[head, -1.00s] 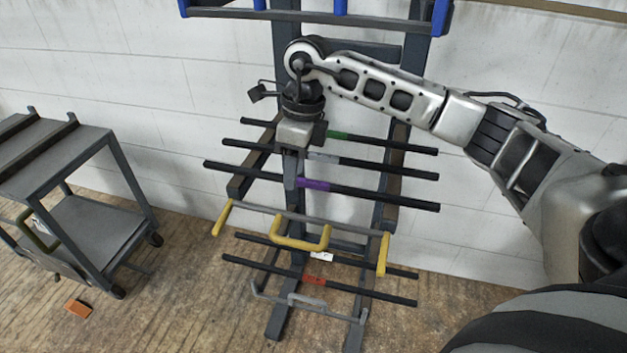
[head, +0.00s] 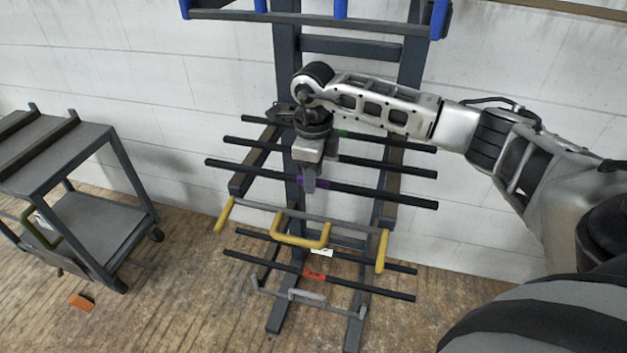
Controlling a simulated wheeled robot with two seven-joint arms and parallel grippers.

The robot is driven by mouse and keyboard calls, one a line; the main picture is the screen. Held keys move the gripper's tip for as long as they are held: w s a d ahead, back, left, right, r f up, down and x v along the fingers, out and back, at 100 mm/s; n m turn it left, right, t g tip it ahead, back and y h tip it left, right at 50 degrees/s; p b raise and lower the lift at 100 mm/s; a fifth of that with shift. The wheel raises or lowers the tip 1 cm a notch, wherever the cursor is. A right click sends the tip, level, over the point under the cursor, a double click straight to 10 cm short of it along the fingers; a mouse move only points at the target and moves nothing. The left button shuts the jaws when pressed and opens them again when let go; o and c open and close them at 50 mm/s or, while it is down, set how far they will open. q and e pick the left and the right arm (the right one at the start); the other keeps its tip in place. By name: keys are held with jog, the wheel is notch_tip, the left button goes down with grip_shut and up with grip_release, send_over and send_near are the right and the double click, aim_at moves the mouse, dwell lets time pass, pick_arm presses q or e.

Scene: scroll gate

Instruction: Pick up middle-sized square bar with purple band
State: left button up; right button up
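The dark bar with the purple band (head: 383,195) lies across the rack's upper arms, the nearest of several bars there. Its purple band (head: 323,184) is partly hidden by my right gripper. My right gripper (head: 309,186) points down at the band, with its fingers overlapping the bar in the head view. Seen from this side, the fingers merge, so I cannot tell whether they are apart or closed on the bar. My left gripper is not in view.
A bar with a green band (head: 400,146) and another bar (head: 400,168) lie just behind. Below are yellow-ended supports (head: 383,250) and a red-banded bar (head: 370,290). A grey cart (head: 95,215) stands left. An orange block (head: 81,301) lies on the floor.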

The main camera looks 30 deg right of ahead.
grip_shut()
jog(key=shift+r, duration=0.15)
dwell(1.1)
